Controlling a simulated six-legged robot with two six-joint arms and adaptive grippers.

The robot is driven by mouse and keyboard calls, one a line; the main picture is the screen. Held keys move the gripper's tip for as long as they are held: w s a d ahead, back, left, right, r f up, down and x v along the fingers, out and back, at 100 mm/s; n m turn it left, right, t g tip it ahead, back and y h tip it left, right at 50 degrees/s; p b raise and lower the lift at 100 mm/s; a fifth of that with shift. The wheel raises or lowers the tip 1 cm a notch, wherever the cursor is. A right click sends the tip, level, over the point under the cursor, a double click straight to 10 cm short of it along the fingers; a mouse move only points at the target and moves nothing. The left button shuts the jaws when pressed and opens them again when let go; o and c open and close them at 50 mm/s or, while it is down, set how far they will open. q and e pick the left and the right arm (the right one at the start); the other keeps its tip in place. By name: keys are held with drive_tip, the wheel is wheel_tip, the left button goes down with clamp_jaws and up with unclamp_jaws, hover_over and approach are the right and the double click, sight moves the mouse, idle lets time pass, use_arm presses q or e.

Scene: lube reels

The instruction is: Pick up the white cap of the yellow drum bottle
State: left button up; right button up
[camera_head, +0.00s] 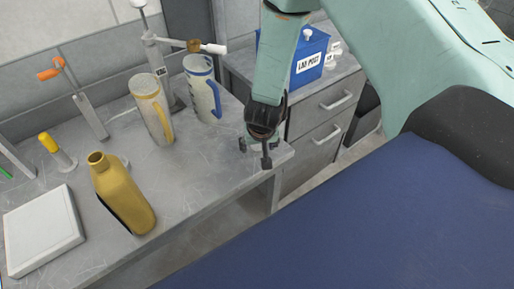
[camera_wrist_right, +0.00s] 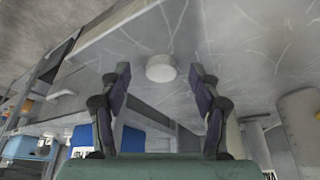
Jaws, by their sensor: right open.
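The yellow drum bottle (camera_head: 124,196) stands uncapped on the grey bench at the lower left of the head view. A round white cap (camera_wrist_right: 161,68) lies on the bench surface in the right wrist view. It appears between the two fingertips of my right gripper (camera_wrist_right: 160,76), and I see no contact. In the head view my right gripper (camera_head: 257,152) points down over the bench's right corner, open, to the right of the bottle. The gripper mostly hides the cap there. My left gripper is not in view.
A white flat box (camera_head: 42,232) lies at the left. A blue box (camera_head: 308,62) sits on the drawer cabinet (camera_head: 325,112). The bench between bottle and gripper is clear.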

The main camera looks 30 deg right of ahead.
drive_tip(key=shift+w+f, duration=0.2)
drive_tip(key=shift+f, duration=0.25)
drive_tip(key=shift+r, duration=0.1)
drive_tip(key=shift+a, duration=0.1)
drive_tip(key=shift+s+r, duration=0.1)
drive_tip(key=shift+c, duration=0.7)
drive_tip(key=c, duration=0.6)
drive_tip(key=shift+c, duration=0.6)
